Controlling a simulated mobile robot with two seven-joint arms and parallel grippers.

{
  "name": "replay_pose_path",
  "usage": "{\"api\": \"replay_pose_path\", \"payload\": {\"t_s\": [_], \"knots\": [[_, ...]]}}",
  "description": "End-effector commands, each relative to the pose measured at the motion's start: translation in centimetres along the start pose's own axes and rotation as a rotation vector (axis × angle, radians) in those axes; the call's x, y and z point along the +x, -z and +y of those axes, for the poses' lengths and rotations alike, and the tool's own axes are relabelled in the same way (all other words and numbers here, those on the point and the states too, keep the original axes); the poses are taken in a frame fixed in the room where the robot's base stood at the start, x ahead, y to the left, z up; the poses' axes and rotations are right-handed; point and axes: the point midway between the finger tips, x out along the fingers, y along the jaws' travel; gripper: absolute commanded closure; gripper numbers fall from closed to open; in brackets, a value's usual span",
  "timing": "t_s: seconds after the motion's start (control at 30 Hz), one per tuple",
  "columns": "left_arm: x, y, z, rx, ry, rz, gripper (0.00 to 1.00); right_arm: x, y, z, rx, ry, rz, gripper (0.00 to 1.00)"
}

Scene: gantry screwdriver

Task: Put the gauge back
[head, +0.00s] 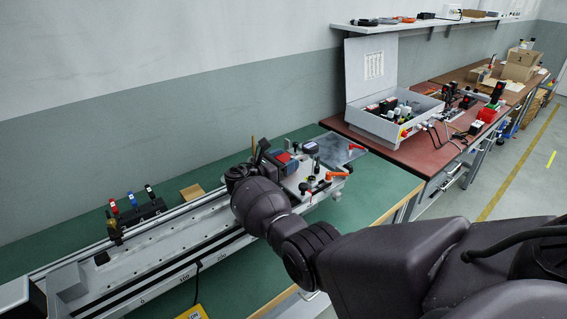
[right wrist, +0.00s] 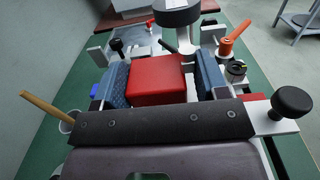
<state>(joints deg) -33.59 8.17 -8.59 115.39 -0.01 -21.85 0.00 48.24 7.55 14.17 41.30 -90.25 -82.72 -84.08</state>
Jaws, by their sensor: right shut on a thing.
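A red block (right wrist: 156,80) sits between the two blue textured pads of my right gripper (right wrist: 162,84) in the right wrist view. The right gripper is shut on it, low over the carriage plate of the long grey rail. In the head view the red block (head: 284,157) shows small beyond my dark wrist. A round dark dial-like part (right wrist: 177,12) on a pale stem stands just beyond the block; it also shows in the head view (head: 310,148). I cannot tell which of these is the gauge. Whether the block touches the plate is hidden. My left gripper is not in view.
The carriage carries an orange lever (right wrist: 238,34) and black knobs (right wrist: 291,101) close around the gripper. A rack with coloured-handled tools (head: 136,213) stands left on the green table (head: 235,262). An open grey case (head: 371,123) is on the red-brown bench behind.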

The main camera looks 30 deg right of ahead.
Motion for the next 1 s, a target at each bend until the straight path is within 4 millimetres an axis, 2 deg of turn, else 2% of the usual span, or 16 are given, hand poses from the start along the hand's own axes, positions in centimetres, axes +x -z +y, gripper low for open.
{"api": "replay_pose_path", "payload": {"t_s": [0.47, 0.5, 0.6, 0.63, 1.0], "knots": [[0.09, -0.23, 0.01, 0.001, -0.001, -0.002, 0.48, 0.02, 0.4, 0.1, 0.004, 0.0, -0.004, 0.82], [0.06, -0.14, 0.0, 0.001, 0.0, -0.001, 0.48, 0.01, 0.47, 0.04, 0.002, 0.0, -0.001, 0.27], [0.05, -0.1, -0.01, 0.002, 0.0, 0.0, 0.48, 0.01, 0.43, 0.04, 0.002, 0.0, -0.001, 0.12], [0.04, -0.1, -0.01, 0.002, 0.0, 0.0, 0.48, 0.01, 0.43, 0.04, 0.002, 0.0, -0.001, 0.08], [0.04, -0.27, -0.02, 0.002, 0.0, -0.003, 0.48, -0.01, 0.56, 0.04, 0.002, 0.0, 0.0, 0.08]]}}
